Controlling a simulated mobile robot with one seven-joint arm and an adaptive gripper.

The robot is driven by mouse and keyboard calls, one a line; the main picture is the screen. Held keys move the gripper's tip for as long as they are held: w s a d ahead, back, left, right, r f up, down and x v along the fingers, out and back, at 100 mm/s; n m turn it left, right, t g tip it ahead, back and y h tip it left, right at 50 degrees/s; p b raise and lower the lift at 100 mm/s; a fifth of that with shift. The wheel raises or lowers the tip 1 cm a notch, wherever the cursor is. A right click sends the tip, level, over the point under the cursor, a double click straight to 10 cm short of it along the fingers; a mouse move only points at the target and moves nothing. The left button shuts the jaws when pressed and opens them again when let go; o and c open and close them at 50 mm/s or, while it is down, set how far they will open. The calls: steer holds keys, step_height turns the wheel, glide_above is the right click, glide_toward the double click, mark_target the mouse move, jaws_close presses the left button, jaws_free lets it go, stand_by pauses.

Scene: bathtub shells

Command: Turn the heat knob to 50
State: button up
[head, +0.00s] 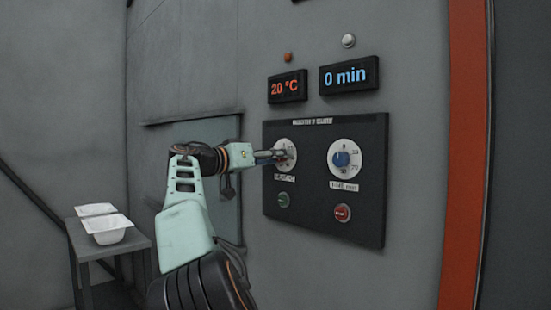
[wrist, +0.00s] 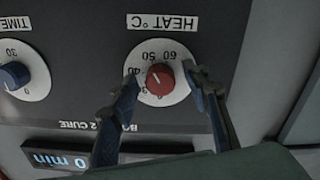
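In the head view the heat dial (head: 285,154) is partly hidden by my gripper (head: 270,156). My gripper (wrist: 160,77) is open in the wrist view, with one finger on each side of the red knob. Small gaps seem to show between the fingers and the knob; contact is not clear. The dial numbers 40, 50 and 60 show. The heat display (head: 287,87) reads 20 °C.
A blue time knob (head: 341,159) is right of the heat dial on the dark panel (head: 325,225). Green (head: 283,200) and red (head: 342,213) buttons are below. The time display (head: 349,76) reads 0 min. White tubs (head: 107,228) stand on a side table at left.

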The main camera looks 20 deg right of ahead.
steer(key=v, duration=1.2)
